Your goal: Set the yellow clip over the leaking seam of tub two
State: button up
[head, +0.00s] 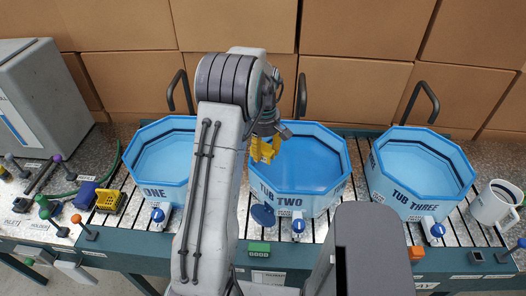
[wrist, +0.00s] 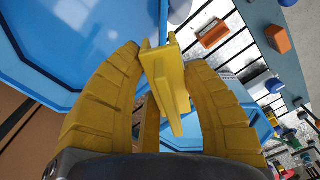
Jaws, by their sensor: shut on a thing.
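Tub two (head: 325,192) is a light-blue octagonal tub, in the middle of the row in the head view. My gripper (head: 265,150) has yellow fingers and hangs over the left part of tub two's opening. In the wrist view my gripper (wrist: 166,62) is shut on the yellow clip (wrist: 163,72), held between its fingertips. The clip blends with the yellow fingers in the head view. Part of a blue tub (wrist: 60,40) lies beside and beyond the clip in the wrist view. The leaking seam cannot be made out; my arm hides tub two's left side.
Tub one (head: 150,165) stands left, tub three (head: 420,170) right. A dark blue disc (head: 263,214) is at tub two's front left.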

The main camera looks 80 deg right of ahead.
jog(key=shift+s+a+m, duration=0.1)
jog(key=shift+s+m, duration=0.3)
jog(key=shift+m, duration=0.3)
jog(key=shift+w+m, duration=0.15)
jog(key=shift+m, duration=0.75)
jog(key=shift+f, duration=0.3)
notch_tip(320, 180, down, 11)
jog(key=b, duration=0.8)
jog(key=shift+b, duration=0.3)
jog(key=o, duration=1.2)
